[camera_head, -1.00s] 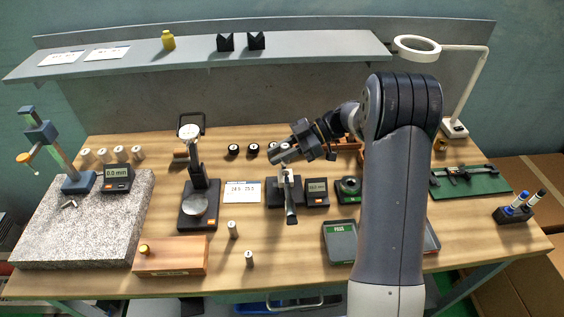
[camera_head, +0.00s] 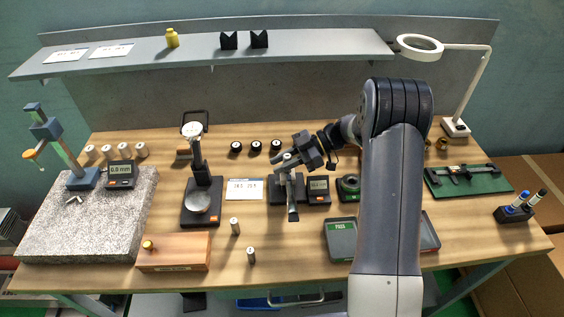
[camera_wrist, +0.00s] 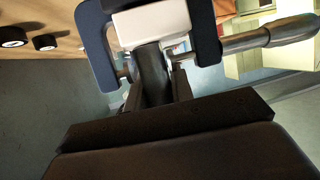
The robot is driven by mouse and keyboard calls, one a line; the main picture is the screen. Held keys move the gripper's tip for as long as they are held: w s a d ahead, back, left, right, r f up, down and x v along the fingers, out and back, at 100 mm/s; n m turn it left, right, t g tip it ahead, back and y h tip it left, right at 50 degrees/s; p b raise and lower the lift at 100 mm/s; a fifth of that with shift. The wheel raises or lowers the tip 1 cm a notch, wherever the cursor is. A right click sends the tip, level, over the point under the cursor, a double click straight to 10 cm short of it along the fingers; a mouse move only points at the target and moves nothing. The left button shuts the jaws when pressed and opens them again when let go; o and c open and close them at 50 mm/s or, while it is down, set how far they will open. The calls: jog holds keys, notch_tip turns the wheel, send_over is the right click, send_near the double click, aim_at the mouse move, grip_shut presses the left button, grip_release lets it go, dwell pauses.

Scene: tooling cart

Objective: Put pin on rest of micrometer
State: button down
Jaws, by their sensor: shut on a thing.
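The micrometer (camera_head: 291,200) stands on a dark base mid-table, its long thimble pointing to the front. My gripper (camera_head: 281,160) is over its back part, reaching in from the right. In the wrist view, my gripper (camera_wrist: 153,92) is shut on a dark grey pin (camera_wrist: 152,72). The pin's far end meets or overlaps a white block inside the blue U-shaped micrometer frame (camera_wrist: 95,35); I cannot tell whether it touches. The steel thimble (camera_wrist: 270,38) extends to the right there. The fingers hide part of the pin.
A digital display (camera_head: 318,189) sits right beside the micrometer. A dial gauge stand (camera_head: 202,190) and a paper card (camera_head: 244,189) are to its left. Two loose pins stand in front, one at the table's middle (camera_head: 235,227). A green-labelled tray (camera_head: 340,240) lies front right.

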jog(key=shift+s+f, duration=0.2)
jog(key=shift+f, duration=0.4)
jog(key=c, duration=1.5)
grip_release()
jog(key=shift+f, duration=0.15)
jog(key=shift+r, duration=0.35)
jog(key=shift+w+d+r, duration=0.15)
jog(key=shift+d+r, duration=0.05)
jog(key=shift+r, duration=0.05)
jog(key=v, duration=0.4)
jog(key=b+v, duration=0.1)
jog(key=v, duration=0.3)
jog(key=b+v, duration=0.1)
jog(key=v, duration=0.3)
jog(key=shift+w+a+r, duration=0.1)
jog(key=shift+a+r, duration=0.1)
jog(key=shift+r, duration=0.15)
